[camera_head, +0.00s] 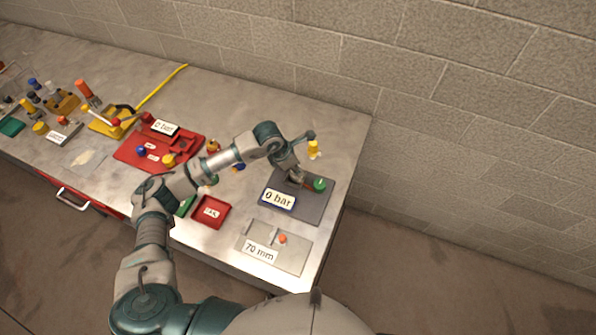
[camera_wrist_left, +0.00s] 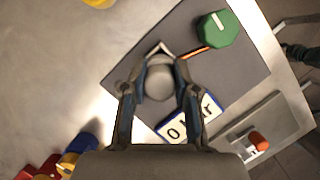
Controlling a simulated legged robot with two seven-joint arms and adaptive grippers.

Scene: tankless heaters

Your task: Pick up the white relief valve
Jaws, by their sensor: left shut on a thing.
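The white relief valve shows in the left wrist view as a pale grey-white rounded piece (camera_wrist_left: 160,84) between the fingers. My left gripper (camera_wrist_left: 160,65) is shut on it, with one finger on each side. It is over the dark grey mat (camera_wrist_left: 235,75); I cannot tell whether the valve touches the mat. In the head view my left gripper (camera_head: 296,178) points down at the mat (camera_head: 315,207), left of the green knob (camera_head: 320,185), and the valve is mostly hidden by the gripper. My right gripper is in neither view.
A "0 bar" display (camera_head: 278,199) sits on the mat's near side. A plate marked "70 mm" (camera_head: 290,257) lies nearer the table's front edge. A yellow piece (camera_head: 314,149) stands behind the mat. Red trays (camera_head: 211,212) and several tools lie to the left.

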